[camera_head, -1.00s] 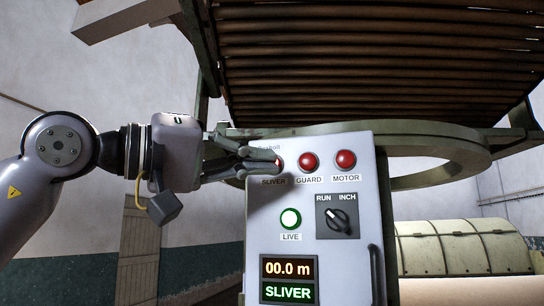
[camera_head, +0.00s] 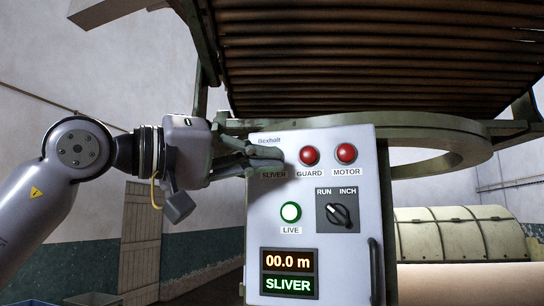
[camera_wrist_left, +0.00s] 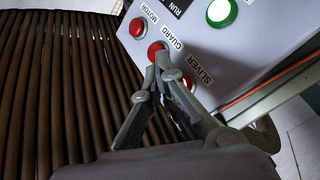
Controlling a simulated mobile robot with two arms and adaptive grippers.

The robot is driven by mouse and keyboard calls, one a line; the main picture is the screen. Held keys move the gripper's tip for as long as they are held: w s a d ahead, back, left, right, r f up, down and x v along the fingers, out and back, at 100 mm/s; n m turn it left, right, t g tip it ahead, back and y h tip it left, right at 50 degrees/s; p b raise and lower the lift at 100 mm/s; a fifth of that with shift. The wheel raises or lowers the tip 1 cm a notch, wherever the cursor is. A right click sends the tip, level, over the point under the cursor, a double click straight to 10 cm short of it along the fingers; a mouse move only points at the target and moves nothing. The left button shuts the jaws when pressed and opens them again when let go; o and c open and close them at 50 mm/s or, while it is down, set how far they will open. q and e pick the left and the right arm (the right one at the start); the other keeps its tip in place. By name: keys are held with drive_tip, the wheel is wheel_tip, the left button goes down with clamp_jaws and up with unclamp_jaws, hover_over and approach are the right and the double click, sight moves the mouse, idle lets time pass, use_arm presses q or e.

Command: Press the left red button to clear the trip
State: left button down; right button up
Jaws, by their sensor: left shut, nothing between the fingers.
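My left gripper (camera_head: 276,156) is shut and empty, with its fingertips in front of the left red button above the SLIVER label (camera_head: 273,175). In the head view the fingers hide that button. In the left wrist view the left red button (camera_wrist_left: 188,83) shows partly beside the shut fingers (camera_wrist_left: 165,64). I cannot tell whether the fingertips touch it. The GUARD red button (camera_head: 309,156) and the MOTOR red button (camera_head: 346,153) sit to its right on the grey panel (camera_head: 265,220). The display (camera_head: 288,285) reads SLIVER in green. My right gripper is not in view.
A green LIVE lamp (camera_head: 291,212) and a RUN/INCH selector (camera_head: 338,214) sit below the buttons. A curved metal ring (camera_head: 450,150) and a brown slatted apron (camera_head: 380,60) are behind and above the panel. A door handle (camera_head: 376,272) stands out at the panel's right edge.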

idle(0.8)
use_arm(q)
drive_tip(key=shift+w+d+p, duration=0.15)
drive_tip(key=shift+w+p, duration=0.25)
drive_tip(key=shift+w, duration=0.05)
drive_tip(key=shift+w+d+p, duration=0.15)
drive_tip(key=shift+w+p, duration=0.3)
drive_tip(key=shift+w, duration=0.05)
idle(0.6)
drive_tip(key=shift+s, duration=0.2)
drive_tip(key=shift+s+a+b, duration=0.3)
drive_tip(key=shift+s+b, duration=0.2)
drive_tip(key=shift+s, duration=0.2)
